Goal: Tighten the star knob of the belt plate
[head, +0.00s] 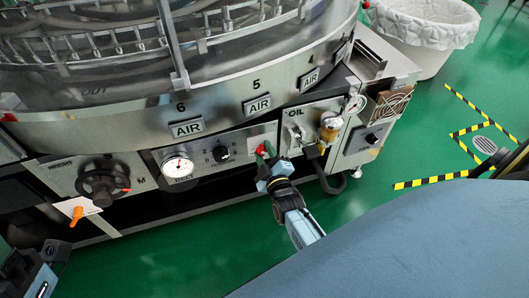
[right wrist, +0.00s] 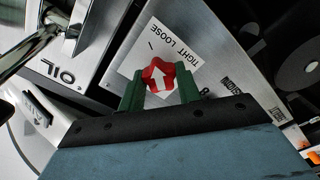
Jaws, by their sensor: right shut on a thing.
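The red star knob (right wrist: 160,77) with a white arrow sits on a white label plate (right wrist: 158,43) marked TIGHT and LOOSE in the right wrist view. The arrow points roughly up in that picture, toward the lettering. My right gripper (right wrist: 161,90) has its green fingers on both sides of the knob and is shut on it. In the head view the right gripper (head: 264,153) reaches the washer's front panel, and it hides most of the knob. At the lower left edge, part of my left arm's end (head: 35,276) shows; its fingers cannot be made out.
The OIL panel (head: 308,125) with a gauge and fittings is close to the right of my right gripper. A black knob (head: 221,153), a pressure gauge (head: 177,166) and a handwheel (head: 103,184) are to its left. Green floor (head: 180,262) is clear in front; a white bin (head: 425,30) stands at the back right.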

